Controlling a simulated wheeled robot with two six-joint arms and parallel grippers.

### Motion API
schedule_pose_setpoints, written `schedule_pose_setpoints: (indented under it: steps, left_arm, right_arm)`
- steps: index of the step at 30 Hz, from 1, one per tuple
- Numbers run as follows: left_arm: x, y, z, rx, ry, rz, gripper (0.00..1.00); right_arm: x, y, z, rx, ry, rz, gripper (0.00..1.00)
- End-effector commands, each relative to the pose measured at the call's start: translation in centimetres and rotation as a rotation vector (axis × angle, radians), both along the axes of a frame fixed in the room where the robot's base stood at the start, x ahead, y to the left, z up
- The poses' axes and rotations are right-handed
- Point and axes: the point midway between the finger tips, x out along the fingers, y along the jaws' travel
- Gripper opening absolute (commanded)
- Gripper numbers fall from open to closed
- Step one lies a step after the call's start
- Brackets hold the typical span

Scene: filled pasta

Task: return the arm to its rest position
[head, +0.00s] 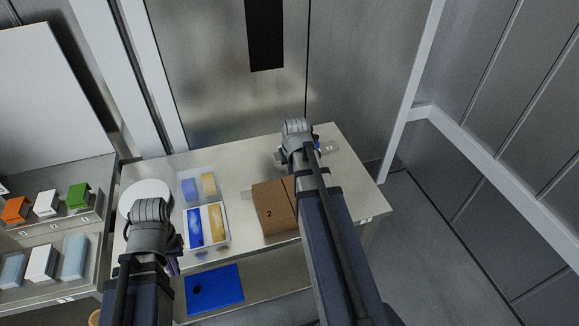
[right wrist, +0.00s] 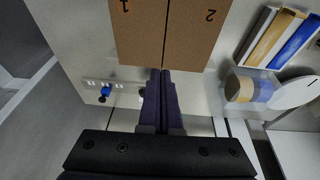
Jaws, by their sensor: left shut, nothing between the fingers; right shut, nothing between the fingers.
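My right gripper (right wrist: 165,74) is shut and empty in the right wrist view, its two dark purple fingers together near the edge of the brown box. In the head view my right arm reaches over the table (head: 345,178), and its fingers are hidden behind the wrist. My left gripper (head: 172,264) is low at the left in the head view, mostly hidden by its wrist, with a bit of purple finger showing; it is shut with nothing visible in it.
A brown box (head: 267,210) marked 1 and 2 stands by my right arm. A white tray (head: 229,238) with blue and orange contents and a white round plate (head: 138,190) are near my left arm. A blue mat (head: 213,284) lies below. Shelves stand left; floor is clear right.

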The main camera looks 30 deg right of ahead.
Motion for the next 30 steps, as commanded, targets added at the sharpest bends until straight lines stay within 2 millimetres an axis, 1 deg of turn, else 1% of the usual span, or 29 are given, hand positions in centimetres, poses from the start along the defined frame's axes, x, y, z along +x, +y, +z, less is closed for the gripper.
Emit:
schedule_pose_setpoints:
  steps: [7,8,10,11,14,15,16,17,18,20,21,24,25,27,30]
  left_arm:
    - [0.0,0.0,-0.1,0.000,0.000,0.000,0.00]
    - [0.0,0.0,-0.2,0.000,0.000,0.000,0.00]
    - [0.0,0.0,-0.8,0.000,0.000,0.000,0.00]
    - [0.0,0.0,-1.2,0.000,0.000,-0.001,0.00]
    - [0.0,0.0,-3.0,0.001,0.000,-0.002,0.00]
    - [0.0,0.0,-3.9,0.001,0.000,-0.003,0.00]
    - [0.0,0.0,-4.5,0.001,0.000,-0.004,0.00]
    - [0.0,0.0,-5.1,0.001,0.000,-0.005,0.00]
    - [0.0,0.0,-5.9,0.001,0.000,-0.006,0.00]
    - [0.0,0.0,-7.1,0.002,0.000,-0.007,0.00]
    - [0.0,0.0,-7.8,0.002,0.000,-0.008,0.00]
    - [0.0,0.0,-9.3,0.002,0.000,-0.010,0.00]
    - [0.0,0.0,-9.7,0.002,0.001,-0.011,0.00]
    - [0.0,0.0,-10.5,0.003,0.000,-0.012,0.00]
    - [0.0,0.0,-11.2,0.002,0.001,-0.014,0.00]
  right_arm:
    - [0.0,0.1,-0.1,0.000,0.001,0.001,0.00]
    - [0.0,0.3,-0.3,0.000,0.002,0.004,0.00]
    - [-0.1,1.5,-0.9,0.003,0.013,0.022,0.00]
    - [-0.2,2.5,-1.3,0.004,0.020,0.038,0.00]
    - [-0.8,7.3,-3.3,0.009,0.061,0.111,0.00]
    - [-1.4,9.6,-4.3,0.009,0.083,0.147,0.00]
    - [-1.8,11.5,-5.0,0.009,0.100,0.176,0.00]
    - [-2.4,13.3,-5.7,0.008,0.120,0.206,0.00]
    - [-3.2,15.6,-6.6,0.005,0.144,0.244,0.00]
    - [-4.6,18.8,-7.8,-0.001,0.180,0.300,0.00]
    - [-5.6,20.7,-8.6,-0.006,0.202,0.336,0.00]
    - [-8.1,24.7,-10.2,-0.024,0.255,0.415,0.00]
    - [-8.9,25.7,-10.6,-0.029,0.269,0.435,0.00]
    - [-10.4,27.6,-11.3,-0.042,0.296,0.477,0.00]
    - [-12.1,29.4,-12.0,-0.058,0.325,0.519,0.00]
